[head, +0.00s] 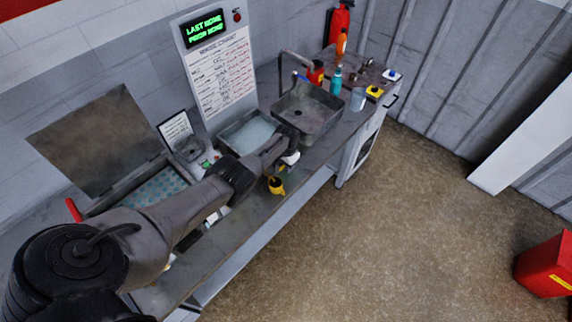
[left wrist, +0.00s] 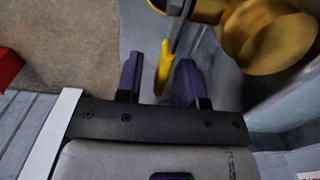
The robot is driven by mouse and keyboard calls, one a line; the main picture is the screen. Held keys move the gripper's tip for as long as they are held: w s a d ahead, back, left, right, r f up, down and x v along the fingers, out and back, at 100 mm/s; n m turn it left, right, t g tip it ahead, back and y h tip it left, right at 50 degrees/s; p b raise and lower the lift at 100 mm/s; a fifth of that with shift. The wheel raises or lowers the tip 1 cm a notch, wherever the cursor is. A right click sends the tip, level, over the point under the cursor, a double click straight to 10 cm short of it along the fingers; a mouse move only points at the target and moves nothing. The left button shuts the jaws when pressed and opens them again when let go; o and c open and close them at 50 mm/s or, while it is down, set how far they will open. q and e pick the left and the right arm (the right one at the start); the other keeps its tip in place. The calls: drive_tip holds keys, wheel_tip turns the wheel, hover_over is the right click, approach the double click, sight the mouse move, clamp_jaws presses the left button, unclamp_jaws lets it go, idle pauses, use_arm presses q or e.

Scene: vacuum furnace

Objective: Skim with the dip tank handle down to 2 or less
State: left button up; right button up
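A tank with its lid raised (head: 95,140) stands at the left of the bench, with bluish, speckled contents (head: 160,188). A second open basin (head: 250,133) holds pale water. I cannot tell for certain which is the dip tank. My left arm reaches across the bench front; its gripper is mostly hidden behind my wrist in the head view. In the left wrist view the left gripper (left wrist: 160,80) has its dark fingers apart, with a slim yellow piece (left wrist: 164,68) showing between them, clear space beside it. A yellow object (head: 277,186) shows below my forearm. My right gripper is out of view.
A sink (head: 308,112) with a tap stands right of the basin. Bottles (head: 336,80) and a cup (head: 358,99) stand beyond it. A lit display (head: 205,28) is above a chart. A red bin (head: 545,265) stands on the open floor at right.

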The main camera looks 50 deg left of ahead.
use_arm(q)
wheel_tip(320, 180, up, 6)
drive_tip(key=p, duration=0.3)
drive_tip(key=shift+f, duration=0.15)
wheel_tip(320, 180, up, 8)
drive_tip(key=p, duration=0.1)
drive_tip(key=shift+w, duration=0.1)
idle(0.7)
